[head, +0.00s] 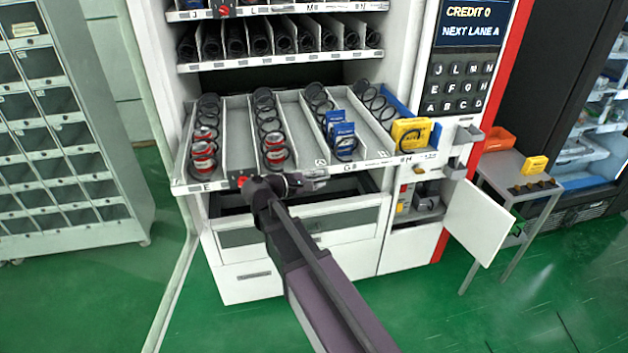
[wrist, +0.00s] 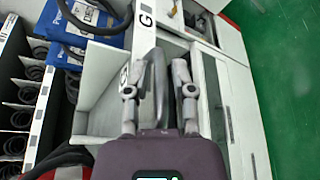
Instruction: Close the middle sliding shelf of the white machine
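The middle sliding shelf (head: 236,130) of the white machine is pulled out toward me in the head view, with coils, red items, blue packs and a yellow pack in its lanes. Its front strip with lane letters also shows in the wrist view (wrist: 145,22). My gripper (head: 322,180) is beside the front edge of the shelf, near the middle of its width. I cannot tell whether a finger touches the shelf.
Below the shelf is an open bay with a pickup drawer (head: 300,222). A white door (head: 478,222) hangs open at the right, near a small metal table (head: 515,172). Upper shelves (head: 285,60) are pushed in. A grey locker (head: 65,140) stands left. Green floor is free in front.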

